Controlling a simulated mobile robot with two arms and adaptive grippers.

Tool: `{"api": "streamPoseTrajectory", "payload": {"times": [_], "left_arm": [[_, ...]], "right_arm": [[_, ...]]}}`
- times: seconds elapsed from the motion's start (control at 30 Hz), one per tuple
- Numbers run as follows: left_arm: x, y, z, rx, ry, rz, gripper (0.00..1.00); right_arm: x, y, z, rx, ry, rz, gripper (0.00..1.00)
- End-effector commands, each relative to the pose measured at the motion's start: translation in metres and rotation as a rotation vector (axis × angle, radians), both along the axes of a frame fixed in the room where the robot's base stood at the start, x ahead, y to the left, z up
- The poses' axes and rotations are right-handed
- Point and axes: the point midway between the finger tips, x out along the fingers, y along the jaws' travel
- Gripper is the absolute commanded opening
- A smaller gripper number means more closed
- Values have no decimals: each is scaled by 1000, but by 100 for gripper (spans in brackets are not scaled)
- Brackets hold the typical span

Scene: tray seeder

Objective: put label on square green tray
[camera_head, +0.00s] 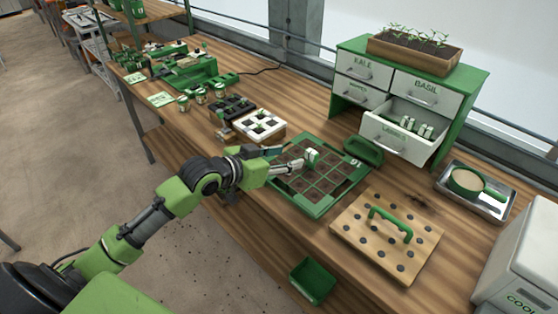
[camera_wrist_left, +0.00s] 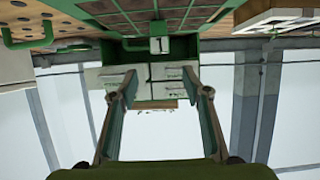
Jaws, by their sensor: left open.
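The square green tray (camera_head: 330,203) lies on the wooden bench, with dark square cells in it. It also shows at the top of the left wrist view (camera_wrist_left: 130,29), which is upside down. A small green and white label (camera_head: 312,157) stands on the tray. In the left wrist view the label (camera_wrist_left: 159,45) shows a white face with a "1". My left gripper (camera_head: 288,160) is open and low over the tray. Its fingers (camera_wrist_left: 158,82) are apart, with the label just beyond the tips and free of them. My right gripper is out of view.
A green and white cabinet (camera_head: 408,92) stands behind, its labels drawer (camera_head: 397,138) open with several labels inside. A wooden board with a green handle (camera_head: 388,238) is to the right. A black and white tray pair (camera_head: 257,126) sits left of the green tray. A green bin (camera_head: 312,282) is at the front edge.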

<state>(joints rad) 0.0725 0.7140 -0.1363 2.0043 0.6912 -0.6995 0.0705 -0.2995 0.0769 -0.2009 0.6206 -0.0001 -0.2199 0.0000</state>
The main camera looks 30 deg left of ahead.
Motion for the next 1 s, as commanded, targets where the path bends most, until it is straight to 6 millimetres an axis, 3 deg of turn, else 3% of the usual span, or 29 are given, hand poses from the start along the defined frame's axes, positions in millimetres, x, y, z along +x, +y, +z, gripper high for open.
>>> {"api": "streamPoseTrajectory", "payload": {"times": [0.23, 1.0], "left_arm": [[-19, 7, 8, 0, 0, 0, 44], [-19, 7, 9, 0, 0, 0, 44]], "right_arm": [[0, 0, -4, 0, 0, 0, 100], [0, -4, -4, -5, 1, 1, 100]]}}
